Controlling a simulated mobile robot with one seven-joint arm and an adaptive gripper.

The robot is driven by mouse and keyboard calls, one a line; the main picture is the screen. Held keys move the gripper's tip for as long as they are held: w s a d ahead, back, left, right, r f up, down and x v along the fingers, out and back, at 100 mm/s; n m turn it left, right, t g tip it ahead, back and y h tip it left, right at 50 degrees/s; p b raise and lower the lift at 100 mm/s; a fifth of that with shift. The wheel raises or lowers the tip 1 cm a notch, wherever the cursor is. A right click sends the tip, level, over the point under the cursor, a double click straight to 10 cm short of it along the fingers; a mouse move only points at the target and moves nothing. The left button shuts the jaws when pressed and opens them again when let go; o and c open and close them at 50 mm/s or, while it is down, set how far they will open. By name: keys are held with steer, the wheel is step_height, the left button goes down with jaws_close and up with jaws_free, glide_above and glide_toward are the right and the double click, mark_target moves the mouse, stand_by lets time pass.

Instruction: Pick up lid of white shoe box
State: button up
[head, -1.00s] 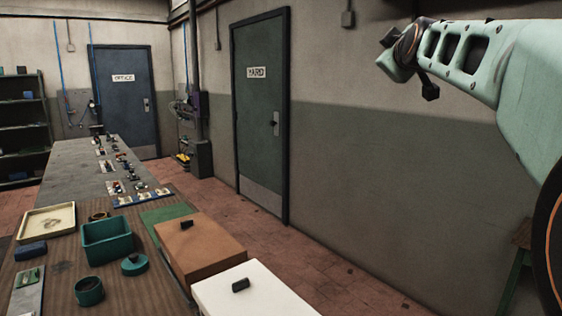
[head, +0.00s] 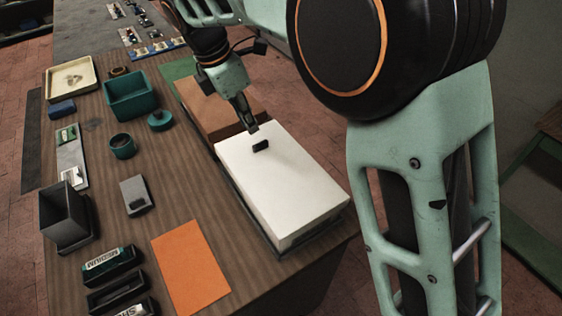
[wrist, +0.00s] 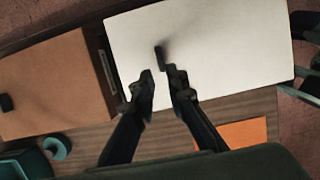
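The white shoe box lid (head: 285,180) lies flat and closed on its box at the right edge of the workbench. A small black knob (head: 261,146) stands on the lid. In the wrist view the white lid (wrist: 230,50) fills the upper right, with its black knob (wrist: 159,54) just beyond my fingertips. My gripper (head: 252,128) hangs above the lid near the knob. In the wrist view my gripper (wrist: 162,88) has its two fingers apart, with nothing between them. I cannot tell the exact height of the fingertips over the lid.
A brown box (head: 212,110) with its own black knob (wrist: 6,102) stands close beside the white one. A teal bin (head: 130,98), a teal cup (head: 122,147), a grey holder (head: 66,222) and an orange sheet (head: 190,266) are on the workbench (head: 180,200).

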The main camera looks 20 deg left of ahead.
mark_target(260, 143)
steer(key=x, duration=0.8)
steer(key=shift+p, duration=0.4)
jaws_close()
steer(key=shift+r, duration=0.1)
steer(key=shift+r, duration=0.6)
steer(key=s+a+r+p, duration=0.1)
steer(key=s+a+r, duration=0.3)
steer(key=a+r, duration=0.7)
steer(key=shift+s+a+r+p, duration=0.25)
steer(key=shift+a+r+p, duration=0.15)
steer(key=shift+a, duration=0.7)
